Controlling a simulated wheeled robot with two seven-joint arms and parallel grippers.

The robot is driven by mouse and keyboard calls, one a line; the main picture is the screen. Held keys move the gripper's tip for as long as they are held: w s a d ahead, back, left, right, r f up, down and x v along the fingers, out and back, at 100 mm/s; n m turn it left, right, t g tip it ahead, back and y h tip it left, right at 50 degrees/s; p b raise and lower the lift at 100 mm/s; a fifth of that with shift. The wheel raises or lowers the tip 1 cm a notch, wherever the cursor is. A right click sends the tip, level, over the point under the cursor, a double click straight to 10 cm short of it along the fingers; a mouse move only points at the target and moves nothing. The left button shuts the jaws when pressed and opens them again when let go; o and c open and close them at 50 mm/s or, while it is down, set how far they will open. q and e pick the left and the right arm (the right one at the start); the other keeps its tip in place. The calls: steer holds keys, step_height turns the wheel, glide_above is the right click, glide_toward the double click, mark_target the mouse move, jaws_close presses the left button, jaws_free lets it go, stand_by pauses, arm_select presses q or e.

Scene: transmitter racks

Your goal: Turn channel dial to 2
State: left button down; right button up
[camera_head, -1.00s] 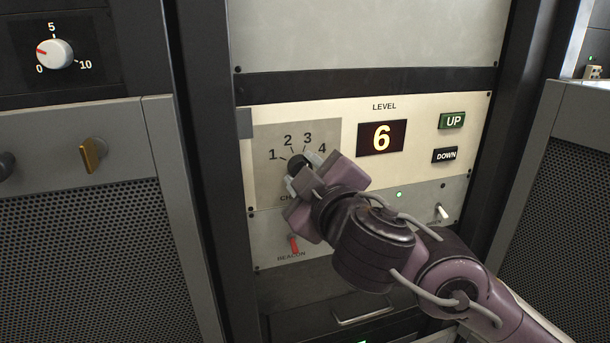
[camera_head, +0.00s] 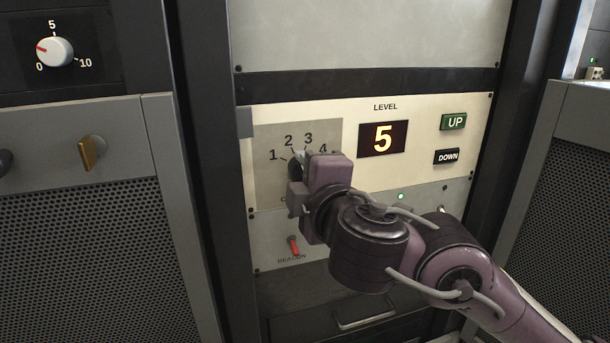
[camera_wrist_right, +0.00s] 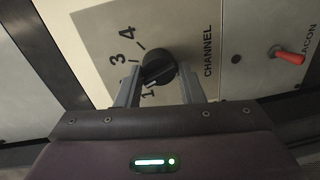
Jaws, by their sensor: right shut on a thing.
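The channel dial (camera_wrist_right: 158,68) is a round black knob on a pale panel, with the numbers 1 to 4 around it. My right gripper (camera_wrist_right: 159,76) is shut on the dial, one grey finger on each side of it. In the wrist view a pale mark on the dial's edge lies near the 1; its exact setting is hard to tell, and the 2 is hidden there. In the head view my right gripper (camera_head: 300,168) covers most of the dial (camera_head: 293,168). My left gripper is not in view.
The level display (camera_head: 382,138) reads 5, with a green UP button (camera_head: 453,121) and black DOWN button (camera_head: 446,156) beside it. A red beacon switch (camera_head: 293,245) sits below the dial. A white knob (camera_head: 54,52) is on the left rack.

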steer(key=shift+r, duration=0.2)
steer(key=o, duration=0.9)
steer(key=shift+f, duration=0.1)
steer(key=shift+o, duration=0.2)
steer(key=p+v, duration=0.2)
steer(key=v, duration=0.6)
steer(key=shift+a, duration=0.1)
